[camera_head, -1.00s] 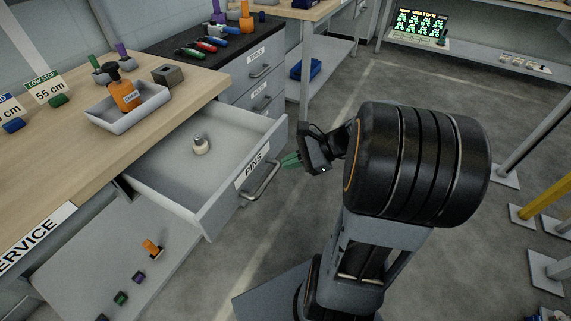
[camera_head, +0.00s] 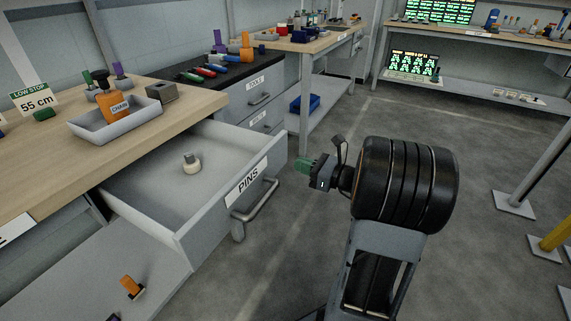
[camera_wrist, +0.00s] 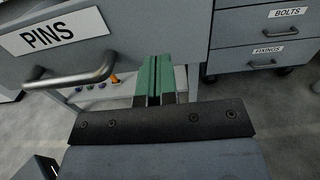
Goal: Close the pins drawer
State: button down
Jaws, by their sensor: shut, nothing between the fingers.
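The pins drawer (camera_head: 196,185) is pulled far out from under the wooden workbench. A pale pin-like piece (camera_head: 191,163) lies inside it. Its front panel bears a PINS label (camera_head: 246,180) and a metal bar handle (camera_head: 256,206). My gripper (camera_head: 304,164) is shut and empty, in front of the drawer front and to the right of the handle, apart from it. In the wrist view its green fingertips (camera_wrist: 153,76) are together, right of the bar handle (camera_wrist: 70,77) and near the lower right part of the drawer front (camera_wrist: 150,22).
Beyond the drawer is a dark-topped cabinet (camera_head: 220,72) with shut drawers. A lower shelf (camera_head: 160,285) holds small coloured pieces. Floor (camera_head: 310,245) right of the drawer is clear.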

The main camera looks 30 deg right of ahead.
aim_at(278, 157)
jog(key=shift+b+x, duration=0.7)
jog(key=shift+x, duration=2)
jog(key=shift+w, duration=0.1)
